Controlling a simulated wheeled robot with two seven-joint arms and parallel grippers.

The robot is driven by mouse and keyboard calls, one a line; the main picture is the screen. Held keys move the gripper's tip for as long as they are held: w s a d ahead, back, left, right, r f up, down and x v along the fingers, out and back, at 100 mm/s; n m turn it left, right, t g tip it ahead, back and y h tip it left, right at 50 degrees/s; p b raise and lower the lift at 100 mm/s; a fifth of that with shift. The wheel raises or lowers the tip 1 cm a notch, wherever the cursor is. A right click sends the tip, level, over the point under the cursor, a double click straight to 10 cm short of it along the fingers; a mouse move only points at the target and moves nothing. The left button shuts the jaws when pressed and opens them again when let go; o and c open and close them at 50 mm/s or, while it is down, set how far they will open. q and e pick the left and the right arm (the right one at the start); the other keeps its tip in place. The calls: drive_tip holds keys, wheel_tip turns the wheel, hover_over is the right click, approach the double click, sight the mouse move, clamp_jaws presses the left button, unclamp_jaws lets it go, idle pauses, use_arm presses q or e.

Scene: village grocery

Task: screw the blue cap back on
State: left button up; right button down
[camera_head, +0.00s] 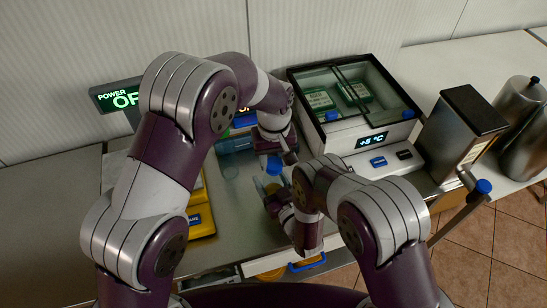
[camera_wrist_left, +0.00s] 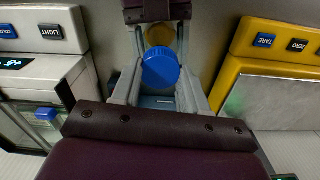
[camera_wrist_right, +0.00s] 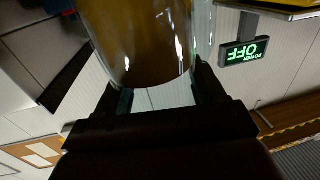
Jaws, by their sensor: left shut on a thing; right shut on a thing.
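The blue cap (camera_head: 274,165) is held between the fingers of my left gripper (camera_head: 275,158), and it also shows face-on in the left wrist view (camera_wrist_left: 160,68). My right gripper (camera_head: 274,200) is shut on a clear glass jar with amber contents (camera_wrist_right: 145,40), which fills the top of the right wrist view. In the head view the jar is small and partly hidden by my right gripper, just below the cap. An amber round part of the jar (camera_wrist_left: 161,35) shows behind the cap in the left wrist view. Cap and jar appear apart; their exact alignment is unclear.
A yellow scale (camera_head: 202,215) stands at the left on the grey counter. A glass-topped cooler (camera_head: 365,140) with a temperature display stands behind at the right. A dark-topped metal box (camera_head: 460,130) and metal canisters (camera_head: 520,110) are farther right. A green-lit sign (camera_head: 118,98) stands at the back left.

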use_arm(q)
drive_tip(key=m, duration=0.4)
drive_tip(key=shift+m, duration=0.3)
drive_tip(key=m, duration=0.3)
drive_tip(key=shift+m, duration=0.4)
drive_tip(key=m, duration=1.6)
drive_tip(key=shift+s+m, duration=0.1)
drive_tip(key=shift+m, duration=0.2)
drive_tip(key=m, duration=0.3)
drive_tip(key=shift+m, duration=0.4)
drive_tip(key=m, duration=0.7)
drive_tip(key=o, duration=1.1)
